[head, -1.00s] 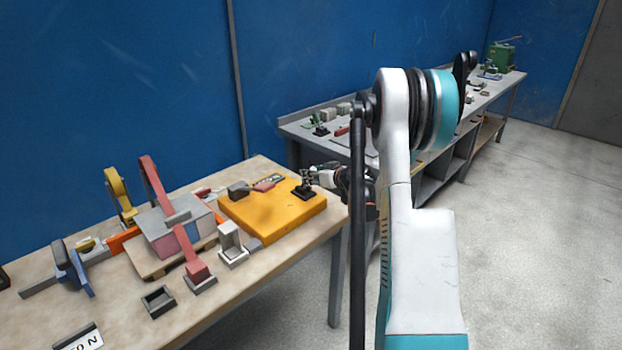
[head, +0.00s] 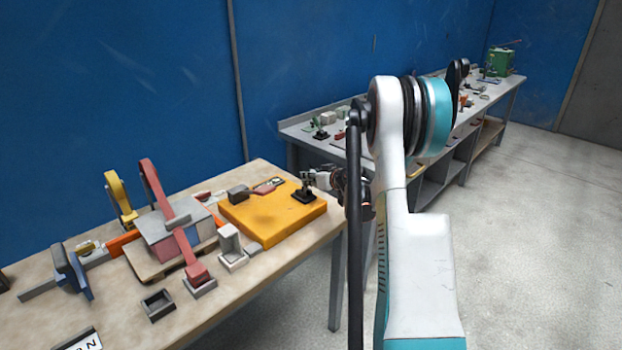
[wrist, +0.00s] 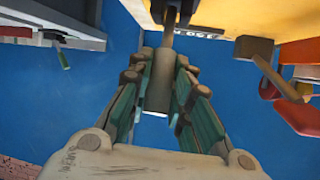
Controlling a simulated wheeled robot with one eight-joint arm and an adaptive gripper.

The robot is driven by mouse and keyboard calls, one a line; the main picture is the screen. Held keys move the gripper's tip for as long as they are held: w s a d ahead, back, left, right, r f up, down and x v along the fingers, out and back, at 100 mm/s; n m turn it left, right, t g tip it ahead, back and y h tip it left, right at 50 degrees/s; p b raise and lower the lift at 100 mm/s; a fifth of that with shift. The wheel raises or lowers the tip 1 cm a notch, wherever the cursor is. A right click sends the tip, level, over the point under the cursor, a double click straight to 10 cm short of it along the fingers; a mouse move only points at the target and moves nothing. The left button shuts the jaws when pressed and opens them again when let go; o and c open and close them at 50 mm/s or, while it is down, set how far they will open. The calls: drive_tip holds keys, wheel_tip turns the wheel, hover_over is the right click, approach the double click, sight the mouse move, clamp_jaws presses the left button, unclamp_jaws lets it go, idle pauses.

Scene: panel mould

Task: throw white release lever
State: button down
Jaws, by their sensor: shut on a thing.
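The release lever has a pale, thick handle (wrist: 157,88), which looks tan in the shade of the wrist view. A thin shaft joins it to a dark base. In the head view, that black base (head: 304,195) sits on the right part of the yellow block (head: 258,226). My gripper (wrist: 160,68) is shut on the handle, with a finger on each side of it. In the head view, my gripper (head: 318,178) is small, just right of the black base and beside the block's right edge. The grip itself is too small to make out there.
A grey and pink box (head: 172,230) under a red clamp (head: 157,190) stands left of the block. A yellow clamp (head: 118,195) and a blue clamp (head: 72,270) stand farther left. A grey bench (head: 300,130) runs behind my arm. The floor at right is clear.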

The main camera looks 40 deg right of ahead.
drive_tip(key=shift+w+a+r+g+p, duration=0.1)
drive_tip(key=shift+w+r+g+p, duration=0.45)
drive_tip(key=shift+w+g+p, duration=0.45)
drive_tip(key=w+g+p, duration=0.2)
drive_tip(key=shift+a+r+g, duration=0.1)
drive_tip(key=shift+g, duration=0.2)
drive_tip(key=shift+w+a+f+n+g+p, duration=0.1)
drive_tip(key=shift+w+f+n+g+p, duration=0.2)
drive_tip(key=shift+w+g+p, duration=0.8)
drive_tip(key=shift+w+f+n+g+p, duration=0.1)
drive_tip(key=shift+w+f+g+p, duration=0.25)
drive_tip(key=shift+w+g, duration=0.8)
drive_tip(key=shift+s+g, duration=0.4)
drive_tip(key=shift+g, duration=0.05)
drive_tip(key=c, duration=1.4)
unclamp_jaws()
drive_tip(key=shift+c, duration=0.2)
